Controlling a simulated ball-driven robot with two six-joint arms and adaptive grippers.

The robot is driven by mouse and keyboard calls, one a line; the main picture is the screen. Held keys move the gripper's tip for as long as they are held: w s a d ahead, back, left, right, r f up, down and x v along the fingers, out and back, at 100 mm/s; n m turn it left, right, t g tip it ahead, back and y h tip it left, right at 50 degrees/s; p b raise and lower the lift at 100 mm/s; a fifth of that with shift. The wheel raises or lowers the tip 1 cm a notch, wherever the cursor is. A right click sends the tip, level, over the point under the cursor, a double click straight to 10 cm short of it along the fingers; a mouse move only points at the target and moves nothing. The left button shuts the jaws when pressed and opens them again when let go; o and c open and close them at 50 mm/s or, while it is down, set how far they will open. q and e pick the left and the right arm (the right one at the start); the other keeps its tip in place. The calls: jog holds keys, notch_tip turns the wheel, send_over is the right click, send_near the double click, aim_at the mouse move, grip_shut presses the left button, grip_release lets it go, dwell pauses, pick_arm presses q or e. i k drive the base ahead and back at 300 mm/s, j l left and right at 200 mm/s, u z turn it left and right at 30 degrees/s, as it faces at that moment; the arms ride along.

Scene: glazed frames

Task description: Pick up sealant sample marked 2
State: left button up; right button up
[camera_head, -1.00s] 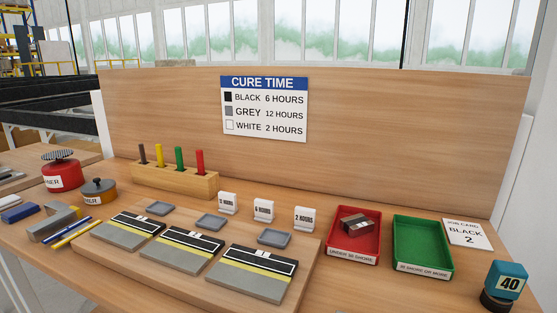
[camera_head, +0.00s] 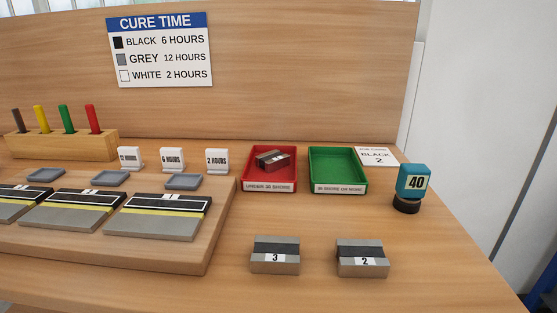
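The sealant sample marked 2 (camera_head: 362,257) is a grey block with a black band across its top and a white label reading 2. It lies on the bare bench near the front right. A like block marked 3 (camera_head: 275,254) lies to its left, with a gap between them. Another such block (camera_head: 272,159) lies tilted in the red tray (camera_head: 269,187); its mark is too small to read. Neither of my grippers is in view.
The green tray (camera_head: 339,187) is empty, beside the red one. A teal gauge showing 40 (camera_head: 412,181) stands at the right. A job card reading BLACK 2 (camera_head: 375,157) lies behind. A raised wooden board (camera_head: 180,255) with panels fills the left. Bench around the two front blocks is clear.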

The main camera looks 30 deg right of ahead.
aim_at(356, 259)
jog(key=l+z, duration=0.1)
jog(key=z, duration=0.3)
jog(key=l+z, duration=0.1)
jog(key=z, duration=0.3)
jog(key=l+z, duration=0.1)
jog(key=z, duration=0.35)
